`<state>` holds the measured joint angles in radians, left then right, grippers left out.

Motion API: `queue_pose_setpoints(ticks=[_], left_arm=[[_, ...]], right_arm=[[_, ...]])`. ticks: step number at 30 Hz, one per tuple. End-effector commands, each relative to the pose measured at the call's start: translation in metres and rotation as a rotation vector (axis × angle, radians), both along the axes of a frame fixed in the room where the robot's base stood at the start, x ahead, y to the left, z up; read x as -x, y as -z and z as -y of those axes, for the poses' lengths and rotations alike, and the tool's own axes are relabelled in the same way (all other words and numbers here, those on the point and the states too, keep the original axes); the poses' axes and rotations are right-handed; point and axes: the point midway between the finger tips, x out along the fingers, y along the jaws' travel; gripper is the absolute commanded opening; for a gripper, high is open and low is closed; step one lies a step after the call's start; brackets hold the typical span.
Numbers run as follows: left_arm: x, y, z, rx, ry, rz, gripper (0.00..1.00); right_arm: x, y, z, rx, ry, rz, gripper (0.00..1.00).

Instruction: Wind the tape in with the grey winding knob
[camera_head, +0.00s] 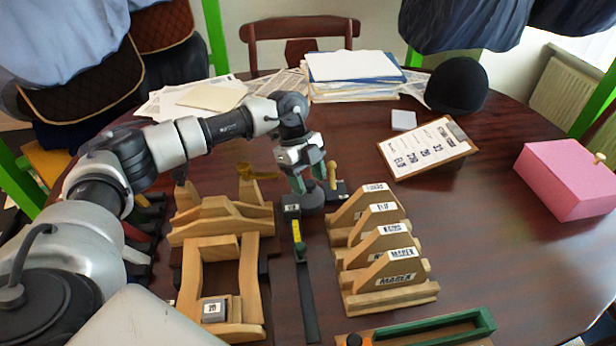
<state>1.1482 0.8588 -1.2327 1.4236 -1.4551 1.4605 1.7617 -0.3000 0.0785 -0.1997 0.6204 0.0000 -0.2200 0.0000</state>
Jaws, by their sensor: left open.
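My left gripper (309,178) points down at the middle of the table, with its fingers apart. The grey winding knob (312,200) is a dark round piece right below the fingertips. I cannot tell whether the fingers touch it or are around it. A dark tape case (291,212) with a small white label is just left of the knob. A short yellow length of tape (297,232) shows below the case, above a long dark strip (306,300) that runs toward me. My right gripper is not in view.
A wooden frame (250,290) stands left of the strip, and labelled wooden stands (388,295) stand right of it. A green tray (485,322) is in front. Behind are papers (350,67), a black helmet (458,85) and a clipboard (428,148). A pink box (567,180) is far right.

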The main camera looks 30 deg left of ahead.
Motion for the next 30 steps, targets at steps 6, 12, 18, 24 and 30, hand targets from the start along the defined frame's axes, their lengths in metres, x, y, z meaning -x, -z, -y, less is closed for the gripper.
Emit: queue_pose_setpoints(ticks=[6, 12, 18, 24, 30], left_arm=[[0.0, 0.0, 0.0, 0.0, 0.0, 0.0, 0.24], [0.0, -0.001, 0.0, 0.0, 0.001, 0.0, 0.06], [-0.001, -0.001, 0.0, 0.0, 0.029, 0.001, 0.06], [-0.001, -0.003, 0.001, 0.001, 0.125, 0.001, 0.06], [-0.002, -0.003, 0.001, 0.0, 0.289, 0.001, 0.06]], right_arm=[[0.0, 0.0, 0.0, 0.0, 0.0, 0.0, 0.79], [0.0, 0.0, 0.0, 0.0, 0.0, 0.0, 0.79], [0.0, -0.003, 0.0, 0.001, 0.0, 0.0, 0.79], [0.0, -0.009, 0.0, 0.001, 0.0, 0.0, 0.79], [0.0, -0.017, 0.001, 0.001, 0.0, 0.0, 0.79]])
